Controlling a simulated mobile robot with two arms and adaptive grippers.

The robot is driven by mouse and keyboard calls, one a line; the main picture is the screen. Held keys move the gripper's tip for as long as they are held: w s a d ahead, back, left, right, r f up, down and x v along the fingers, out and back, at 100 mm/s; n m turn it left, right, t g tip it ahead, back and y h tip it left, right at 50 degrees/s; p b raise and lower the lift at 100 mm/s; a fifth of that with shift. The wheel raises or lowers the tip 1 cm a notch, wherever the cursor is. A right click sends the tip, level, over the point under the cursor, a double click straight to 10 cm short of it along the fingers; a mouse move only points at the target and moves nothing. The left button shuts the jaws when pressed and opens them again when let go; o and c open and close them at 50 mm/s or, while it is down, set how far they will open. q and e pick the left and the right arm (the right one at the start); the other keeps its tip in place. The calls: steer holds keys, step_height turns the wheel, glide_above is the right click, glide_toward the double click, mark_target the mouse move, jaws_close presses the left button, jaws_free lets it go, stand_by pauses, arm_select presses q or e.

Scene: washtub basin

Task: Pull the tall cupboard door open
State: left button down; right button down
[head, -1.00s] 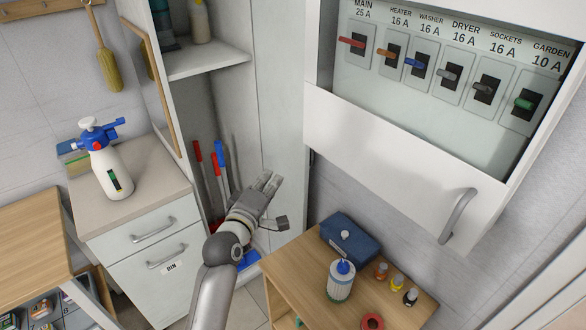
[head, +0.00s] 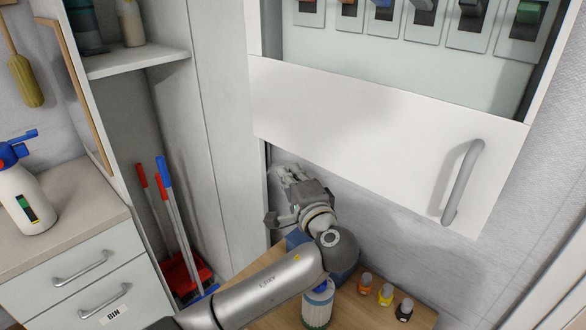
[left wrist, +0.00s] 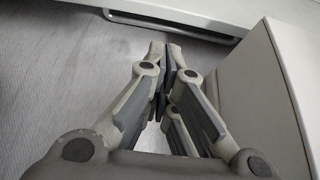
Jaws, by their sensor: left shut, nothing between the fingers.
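The tall cupboard (head: 120,64) stands open at the left of the head view, with its shelf and inside showing. A tall pale panel (head: 228,130) borders its right side; I cannot tell for sure whether this is the door. My left gripper (head: 282,172) is right of that panel's edge, below the white breaker-box flap and in front of the grey wall. Its fingers (left wrist: 168,75) are shut and empty in the left wrist view, with a white panel (left wrist: 270,85) close at right. My right gripper is not in view.
Red and blue handled tools (head: 168,215) stand inside the cupboard. A drawer unit (head: 90,265) with a spray bottle (head: 25,200) is at left. The flap's handle (head: 462,182) juts out.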

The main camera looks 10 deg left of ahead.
arm_select(q)
steer(key=p, duration=0.1)
glide_toward(268, 145)
steer(key=w, duration=0.3)
steer(key=shift+w+a+r, duration=0.2)
steer(key=shift+w+a, duration=0.4)
steer(key=shift+a, duration=0.15)
steer(key=shift+s+a+p, duration=0.35)
steer(key=shift+p, duration=0.2)
steer(key=s+a+m+t+h+p, duration=0.1)
steer(key=s+a+m+h+p, duration=0.2)
steer(key=s+a+h, duration=0.2)
steer(key=shift+s+a+m+t, duration=0.3)
steer(key=shift+s+a+t, duration=0.1)
steer(key=shift+s+a, duration=0.45)
steer(key=shift+f, duration=0.1)
